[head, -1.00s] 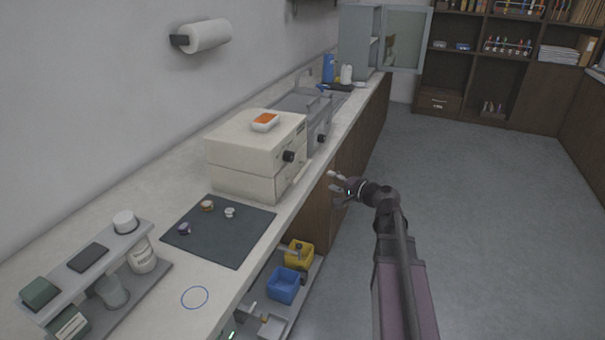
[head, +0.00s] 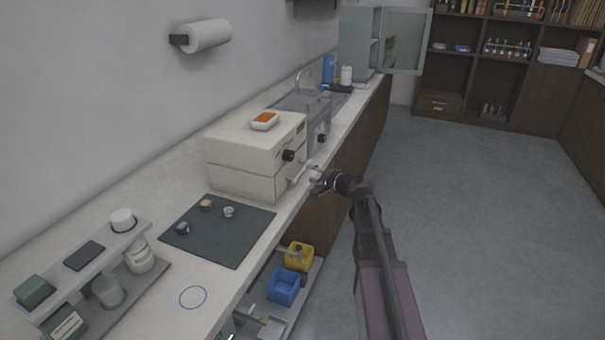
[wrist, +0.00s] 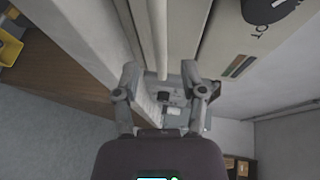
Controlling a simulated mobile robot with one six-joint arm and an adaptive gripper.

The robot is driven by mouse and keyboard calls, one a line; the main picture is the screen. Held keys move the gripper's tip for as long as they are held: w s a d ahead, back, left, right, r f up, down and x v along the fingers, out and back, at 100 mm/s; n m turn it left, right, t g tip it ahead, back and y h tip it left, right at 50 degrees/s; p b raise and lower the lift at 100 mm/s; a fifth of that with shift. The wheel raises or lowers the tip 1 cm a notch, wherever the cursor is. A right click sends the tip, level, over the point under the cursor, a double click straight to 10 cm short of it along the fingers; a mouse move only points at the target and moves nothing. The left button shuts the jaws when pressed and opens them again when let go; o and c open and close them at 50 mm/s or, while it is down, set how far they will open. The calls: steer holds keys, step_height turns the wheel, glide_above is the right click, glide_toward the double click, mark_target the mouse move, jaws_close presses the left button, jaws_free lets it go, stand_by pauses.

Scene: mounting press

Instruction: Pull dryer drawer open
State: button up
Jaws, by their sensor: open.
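The dryer (head: 258,150) is a cream box on the counter with a black knob on its front. Its lower section, the drawer (head: 240,185), looks shut. A pale bar handle (head: 300,174) runs along the drawer front; in the wrist view the handle (wrist: 159,38) points down between my fingers. My gripper (head: 313,173) is at the handle's far end, in front of the dryer. In the wrist view my gripper (wrist: 160,82) is open, with one finger on each side of the bar's line. I cannot tell whether either finger touches it.
An orange-topped white tray (head: 265,121) sits on the dryer. A dark mat (head: 225,240) with small pieces lies nearer on the counter. A grey sink (head: 300,103) stands beyond. Blue (head: 283,287) and yellow (head: 298,256) bins sit low under the counter. The floor at right is clear.

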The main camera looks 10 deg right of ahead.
mark_target(303, 169)
steer(key=shift+b+x, duration=0.3)
steer(key=shift+x, duration=2.15)
jaws_close()
